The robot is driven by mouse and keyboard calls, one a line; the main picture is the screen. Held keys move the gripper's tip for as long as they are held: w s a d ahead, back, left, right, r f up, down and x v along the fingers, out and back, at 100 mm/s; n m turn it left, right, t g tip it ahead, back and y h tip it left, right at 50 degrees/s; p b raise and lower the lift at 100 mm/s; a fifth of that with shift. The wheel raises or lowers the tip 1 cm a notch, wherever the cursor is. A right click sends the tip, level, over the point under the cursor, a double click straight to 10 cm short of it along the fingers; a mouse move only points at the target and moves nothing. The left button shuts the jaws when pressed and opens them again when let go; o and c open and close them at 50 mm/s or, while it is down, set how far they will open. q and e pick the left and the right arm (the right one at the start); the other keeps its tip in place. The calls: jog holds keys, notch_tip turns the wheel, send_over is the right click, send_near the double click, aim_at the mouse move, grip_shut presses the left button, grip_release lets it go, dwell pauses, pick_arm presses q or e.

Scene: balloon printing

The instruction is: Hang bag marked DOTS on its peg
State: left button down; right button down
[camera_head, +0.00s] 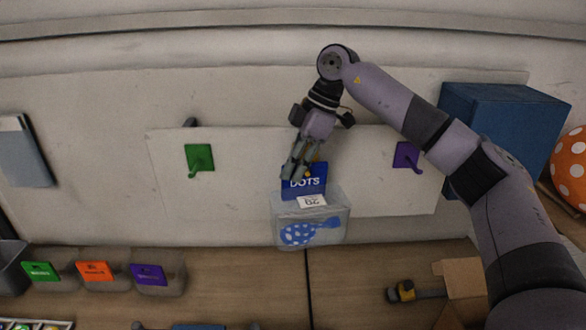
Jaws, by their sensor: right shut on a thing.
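The DOTS bag (313,229) is a clear bag with a blue header card (311,182) reading DOTS, a white label and a blue dotted balloon picture. My right gripper (297,172) is shut on the top of the header card. The bag hangs from it in front of the white board (240,195). A green peg (200,160) is on the board to the left and a purple peg (407,157) to the right. No blue peg shows; the gripper and card cover the middle of the board. My left gripper is not in view.
Bags with green (41,271), orange (95,271) and purple (148,274) cards lie at lower left. A blue box (500,120) and an orange dotted balloon (572,168) are at right. A yellow-black tool (405,291) lies by an open cardboard box (463,277).

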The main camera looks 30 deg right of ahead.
jog(key=shift+d+f, duration=0.2)
jog(key=shift+f, duration=0.05)
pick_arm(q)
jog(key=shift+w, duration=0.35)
pick_arm(e)
jog(key=shift+a, duration=0.1)
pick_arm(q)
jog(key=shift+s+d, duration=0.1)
pick_arm(e)
jog(key=c, duration=1.6)
grip_release()
jog(key=shift+f, duration=0.2)
